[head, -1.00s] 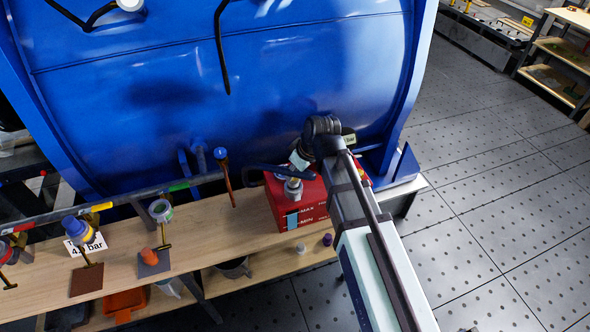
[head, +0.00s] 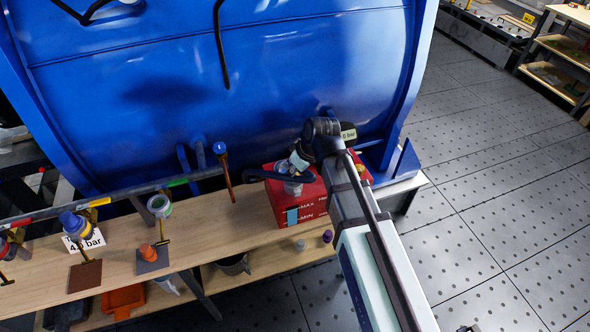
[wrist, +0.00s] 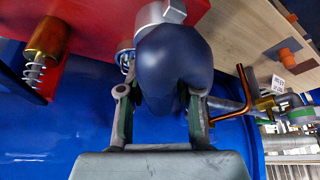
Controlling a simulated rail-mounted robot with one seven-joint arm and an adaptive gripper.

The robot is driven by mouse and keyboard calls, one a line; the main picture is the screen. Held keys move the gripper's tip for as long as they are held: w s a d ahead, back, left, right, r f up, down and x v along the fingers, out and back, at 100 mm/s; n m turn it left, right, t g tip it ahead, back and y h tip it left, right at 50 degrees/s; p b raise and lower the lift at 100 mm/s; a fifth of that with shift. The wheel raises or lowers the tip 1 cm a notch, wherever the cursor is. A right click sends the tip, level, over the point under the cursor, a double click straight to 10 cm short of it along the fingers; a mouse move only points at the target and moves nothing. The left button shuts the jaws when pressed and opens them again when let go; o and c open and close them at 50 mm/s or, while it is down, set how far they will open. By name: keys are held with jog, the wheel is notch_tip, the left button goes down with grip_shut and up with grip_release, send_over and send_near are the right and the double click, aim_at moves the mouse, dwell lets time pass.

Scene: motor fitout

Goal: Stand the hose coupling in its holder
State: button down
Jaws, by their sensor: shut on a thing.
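My gripper (wrist: 160,98) is shut on a dark blue rounded piece with a grey faceted metal end (wrist: 172,60), which I take for the hose coupling. Its metal end points away from the fingers and overlaps the edge between the red box and the wooden bench in the wrist view. In the head view my gripper (head: 299,160) is at the top of the red box (head: 297,207), just above a grey cylinder (head: 292,188). My arm and gripper hide much of this area. I cannot make out which part is the holder.
A dark bar (head: 262,175) lies beside my gripper. A large blue tank (head: 210,80) stands close behind. A copper pipe (head: 228,180) rises left of the red box. The wooden bench (head: 205,238) carries fittings at left. A brass spring piece (wrist: 45,42) sits by the red box.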

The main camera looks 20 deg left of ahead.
jog(key=shift+f, duration=0.5)
jog(key=c, duration=0.7)
grip_release()
jog(key=shift+r, duration=0.1)
jog(key=v, duration=1.2)
